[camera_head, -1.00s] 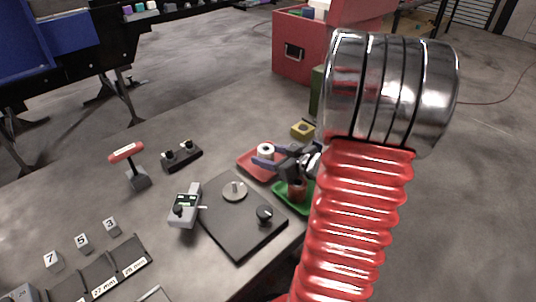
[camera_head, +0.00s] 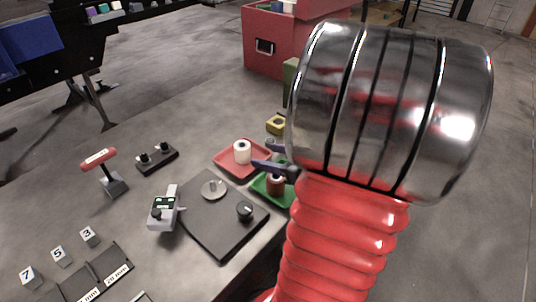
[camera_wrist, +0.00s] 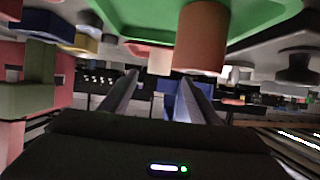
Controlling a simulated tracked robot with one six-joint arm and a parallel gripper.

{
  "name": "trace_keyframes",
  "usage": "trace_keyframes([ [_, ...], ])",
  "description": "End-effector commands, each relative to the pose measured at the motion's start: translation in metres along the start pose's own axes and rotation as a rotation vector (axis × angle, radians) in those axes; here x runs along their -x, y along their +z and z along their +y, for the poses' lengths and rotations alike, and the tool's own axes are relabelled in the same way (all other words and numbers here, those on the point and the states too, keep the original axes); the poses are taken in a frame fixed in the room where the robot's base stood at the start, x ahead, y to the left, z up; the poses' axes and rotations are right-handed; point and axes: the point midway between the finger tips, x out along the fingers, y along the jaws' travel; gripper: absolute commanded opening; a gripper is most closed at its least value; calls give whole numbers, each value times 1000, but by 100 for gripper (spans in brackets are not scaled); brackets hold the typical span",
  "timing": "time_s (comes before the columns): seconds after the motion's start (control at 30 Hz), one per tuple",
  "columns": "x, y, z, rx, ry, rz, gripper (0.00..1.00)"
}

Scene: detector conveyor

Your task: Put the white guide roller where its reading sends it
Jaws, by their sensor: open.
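The white guide roller (camera_head: 242,152) stands upright in the red tray (camera_head: 227,168). My gripper (camera_head: 263,154) is open just to the right of the roller, its two dark fingers pointing toward it and apart from it. In the wrist view my gripper (camera_wrist: 158,82) has its fingers spread with nothing clamped between them. A brown-red roller (camera_head: 276,186) stands in the green tray (camera_head: 285,200), below my fingers; it shows large in the wrist view (camera_wrist: 203,38). A grey meter (camera_head: 163,208) has a small display, too small to read.
A dark plate (camera_head: 222,240) with a disc and a black knob lies before the trays. A yellow block (camera_head: 276,124) stands behind. A red-topped stand (camera_head: 100,158), a black two-knob box (camera_head: 157,159) and numbered blocks (camera_head: 60,256) are to the left. A red toolbox (camera_head: 285,45) stands at the back.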

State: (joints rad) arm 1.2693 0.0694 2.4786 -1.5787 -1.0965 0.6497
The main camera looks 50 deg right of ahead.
Motion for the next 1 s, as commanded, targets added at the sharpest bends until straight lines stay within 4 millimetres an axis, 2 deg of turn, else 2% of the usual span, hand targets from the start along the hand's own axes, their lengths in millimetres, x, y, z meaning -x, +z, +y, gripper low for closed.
trace_keyframes([
  [0.73, -1, -1, 1, 5, 6, -2, 56],
  [0.87, -8, -10, 4, 36, 41, -14, 56],
  [1.0, -21, -29, 11, 98, 127, -42, 56],
])
